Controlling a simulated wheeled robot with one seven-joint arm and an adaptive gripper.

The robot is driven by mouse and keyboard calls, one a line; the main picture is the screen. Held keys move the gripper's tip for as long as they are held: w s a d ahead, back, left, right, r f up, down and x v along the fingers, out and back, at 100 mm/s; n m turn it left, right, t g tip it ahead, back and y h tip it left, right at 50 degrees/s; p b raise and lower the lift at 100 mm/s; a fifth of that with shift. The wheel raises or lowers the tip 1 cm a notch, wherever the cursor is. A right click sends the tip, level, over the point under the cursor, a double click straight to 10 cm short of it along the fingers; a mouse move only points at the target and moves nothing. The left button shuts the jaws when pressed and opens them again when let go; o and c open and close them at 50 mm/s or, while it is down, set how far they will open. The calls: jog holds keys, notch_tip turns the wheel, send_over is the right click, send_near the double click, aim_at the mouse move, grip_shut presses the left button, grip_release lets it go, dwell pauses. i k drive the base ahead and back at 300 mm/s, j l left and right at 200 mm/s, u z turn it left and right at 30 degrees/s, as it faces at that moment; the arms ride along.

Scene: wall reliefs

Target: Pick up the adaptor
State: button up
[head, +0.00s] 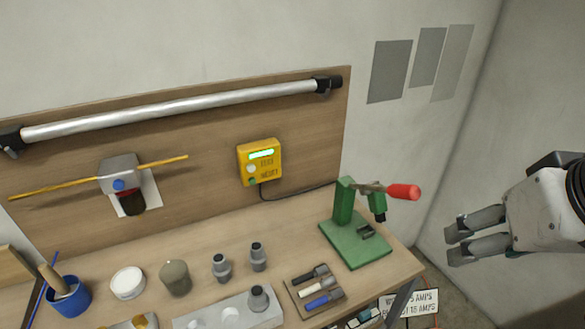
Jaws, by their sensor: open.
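Three grey stepped fittings with dark tops look like adaptors, and I cannot tell which one is meant. One adaptor (221,267) stands upright on the workbench, and a second adaptor (258,257) stands upright just to its right. A third adaptor (258,299) sits upright in a pale grey block (205,321) at the front edge of the view. My gripper (454,244) is at the right, apart from all of them, beyond the bench's right end. Its two fingers point left, parted and with nothing between them.
A green press (357,248) with a red handle stands between my gripper and the adaptors. A tool tray (299,303), a brownish pot (175,278), a white tub (127,282) and a blue cup (72,296) stand around. A yellow box (260,162) hangs on the backboard.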

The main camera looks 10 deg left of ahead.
aim_at(221, 268)
jog(key=u, duration=1.25)
